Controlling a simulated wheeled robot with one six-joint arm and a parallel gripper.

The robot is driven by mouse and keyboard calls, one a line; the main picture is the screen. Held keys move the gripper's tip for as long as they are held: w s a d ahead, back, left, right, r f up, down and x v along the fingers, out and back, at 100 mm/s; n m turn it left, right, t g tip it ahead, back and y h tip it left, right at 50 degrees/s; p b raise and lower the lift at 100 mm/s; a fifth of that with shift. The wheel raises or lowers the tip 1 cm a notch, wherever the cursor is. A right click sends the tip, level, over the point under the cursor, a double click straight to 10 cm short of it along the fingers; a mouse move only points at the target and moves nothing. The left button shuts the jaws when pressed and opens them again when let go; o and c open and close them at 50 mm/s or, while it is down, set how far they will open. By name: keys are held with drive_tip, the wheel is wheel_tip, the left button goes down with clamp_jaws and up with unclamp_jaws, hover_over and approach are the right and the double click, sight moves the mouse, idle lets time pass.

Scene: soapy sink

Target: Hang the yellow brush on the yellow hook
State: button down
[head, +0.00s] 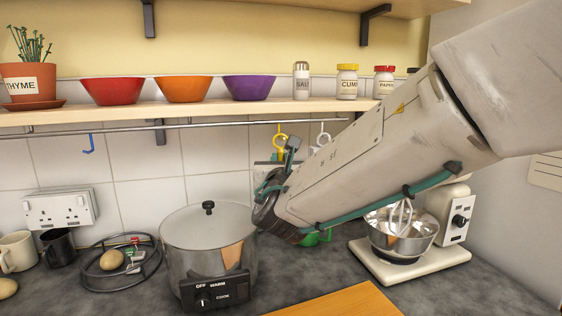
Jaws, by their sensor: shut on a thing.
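The yellow hook (280,129) is on the metal rail under the shelf. A yellow ring shape (280,142) shows at it; I cannot tell whether this is the brush's loop or part of the hook. My gripper (287,160) is just below the yellow hook, in front of the tiled wall, pointing away from the camera. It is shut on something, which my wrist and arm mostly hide. The body of the yellow brush is not clearly visible.
A white hook (323,132) and a blue hook (89,144) share the rail (215,123). The shelf (130,112) above holds bowls and jars. A lidded cooker (207,245) stands below left of my gripper, a stand mixer (440,245) at right, a wooden board (340,302) in front.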

drive_tip(key=c, duration=1.3)
unclamp_jaws()
